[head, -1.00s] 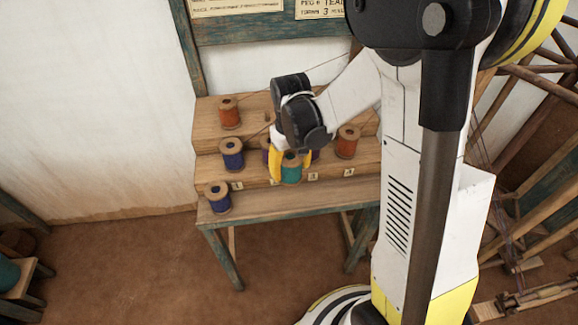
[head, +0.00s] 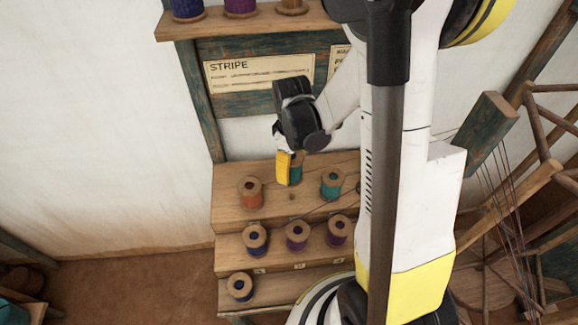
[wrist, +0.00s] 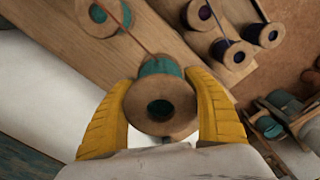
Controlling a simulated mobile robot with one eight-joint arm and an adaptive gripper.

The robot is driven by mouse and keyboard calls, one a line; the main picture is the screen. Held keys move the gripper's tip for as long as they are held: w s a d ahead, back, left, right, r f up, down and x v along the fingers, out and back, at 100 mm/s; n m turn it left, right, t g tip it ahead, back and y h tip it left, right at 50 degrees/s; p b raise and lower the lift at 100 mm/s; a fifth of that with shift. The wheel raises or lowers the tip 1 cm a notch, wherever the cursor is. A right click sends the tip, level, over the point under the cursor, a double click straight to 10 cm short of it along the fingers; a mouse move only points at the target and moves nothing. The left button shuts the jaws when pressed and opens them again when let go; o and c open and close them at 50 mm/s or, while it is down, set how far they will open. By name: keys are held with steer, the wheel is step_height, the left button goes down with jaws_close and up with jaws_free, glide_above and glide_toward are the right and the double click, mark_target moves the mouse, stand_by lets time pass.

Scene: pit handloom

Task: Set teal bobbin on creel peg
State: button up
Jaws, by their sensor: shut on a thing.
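My gripper (head: 288,167) is shut on a teal bobbin (head: 296,169), above the rear part of the creel's top step (head: 225,213). In the wrist view the held bobbin (wrist: 160,92) sits between both yellow fingers (wrist: 162,112), its round wooden end and dark centre hole facing the camera. A small dark mark, a peg or a hole, shows on the top step between an orange bobbin (head: 251,192) and another teal bobbin (head: 332,183). I cannot tell the gap below the held bobbin.
Several purple and blue bobbins stand on the lower steps, such as one purple bobbin (head: 297,234) and one blue bobbin (head: 240,287). Threads run across the creel. A shelf (head: 255,24) with bobbins and a STRIPE card (head: 258,73) are above. A wooden frame (head: 500,215) stands at right.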

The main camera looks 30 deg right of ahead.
steer(key=b, duration=0.4)
glide_above(292, 191)
steer(key=shift+f, duration=2.7)
steer(key=shift+f+b, duration=2.25)
steer(key=shift+f, duration=0.15)
steer(key=o, duration=1.6)
steer(key=shift+r, duration=0.1)
steer(key=shift+r+p, duration=2.45)
steer(key=shift+r, duration=1)
